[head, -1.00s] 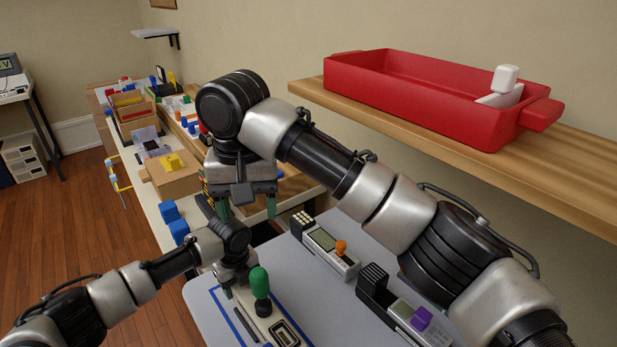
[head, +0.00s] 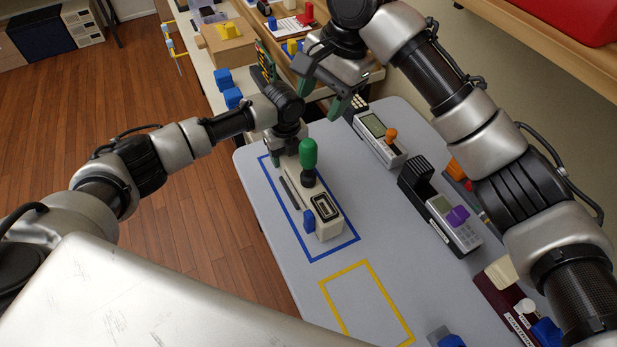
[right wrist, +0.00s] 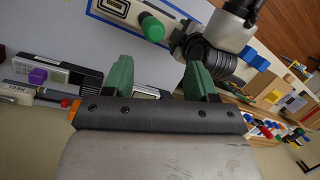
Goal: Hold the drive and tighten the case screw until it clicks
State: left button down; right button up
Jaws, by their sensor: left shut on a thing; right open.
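The drive (head: 326,226) is a long cream unit with a black-framed slot and a blue block at its side. It lies inside a blue outline on the grey table. A green knob (head: 308,153) on a dark collar stands upright on it; I cannot make out a separate screw head. My left gripper (head: 287,155) is shut on the far end of the drive, its grip partly hidden. My right gripper (head: 322,97) is open and empty, above and beyond the knob, apart from it. In the right wrist view, the green knob (right wrist: 153,27) is beyond the open fingers.
Right of the drive stand a grey handheld with an orange knob (head: 391,133) and one with a purple knob (head: 457,216). A yellow outline (head: 368,303) on the near table is empty. A wooden shelf (head: 530,38) with a red tray (head: 585,15) runs along the upper right.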

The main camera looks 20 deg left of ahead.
aim_at(315, 148)
pick_arm(q)
jog(key=shift+s+f, duration=0.1)
jog(key=shift+f, duration=0.1)
pick_arm(e)
jog(key=d+f+m+y, duration=0.4)
jog(key=f+m, duration=0.2)
jog(key=m, duration=0.5)
jog(key=shift+g, duration=0.3)
jog(key=shift+w+d+f+x, duration=0.1)
jog(key=shift+w+x, duration=0.05)
jog(key=shift+x, duration=2.1)
jog(key=shift+w+d+f+x, duration=0.1)
jog(key=shift+w+x, duration=0.05)
jog(key=shift+x, duration=2.1)
jog(key=c, duration=1)
pick_arm(q)
jog(key=shift+a, duration=0.1)
pick_arm(e)
jog(key=shift+r, duration=0.9)
jog(key=shift+r, duration=3.5)
